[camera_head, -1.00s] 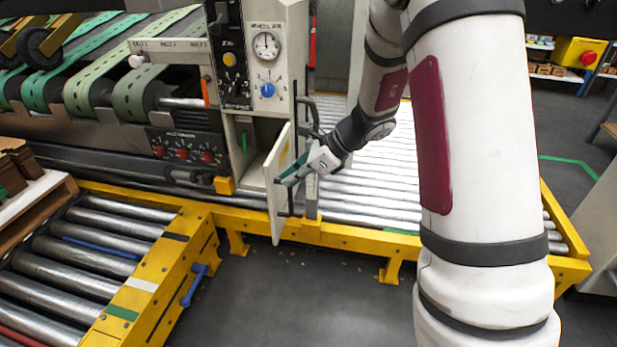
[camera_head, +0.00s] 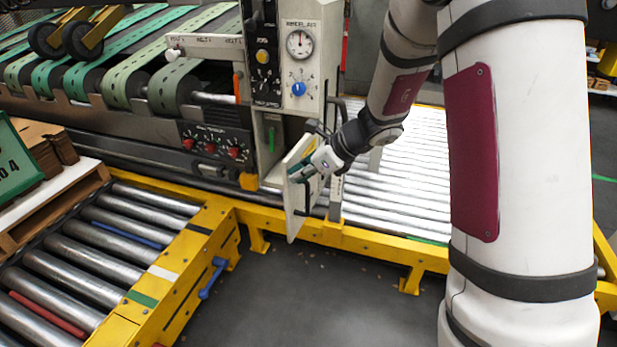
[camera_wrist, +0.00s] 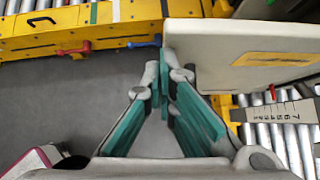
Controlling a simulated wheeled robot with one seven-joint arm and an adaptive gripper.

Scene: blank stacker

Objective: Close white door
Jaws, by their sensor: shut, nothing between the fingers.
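The white door (camera_head: 296,222) is a thin panel standing open, jutting out from the front of the grey control cabinet (camera_head: 262,176). In the wrist view the door (camera_wrist: 215,40) is a pale panel with a yellow label, at the upper right. My gripper (camera_head: 296,172) is at the door's outer part in the head view. In the wrist view its green-padded fingers (camera_wrist: 165,72) are shut and empty, their tips at the door's left edge. I cannot tell whether they touch it. The gripper hides part of the door in the head view.
The cabinet has a gauge (camera_head: 300,43) and a blue knob (camera_head: 298,88). A yellow-framed roller conveyor (camera_head: 415,190) runs behind the door. Another roller conveyor (camera_head: 110,235) with a blue handle (camera_head: 213,278) stands at left.

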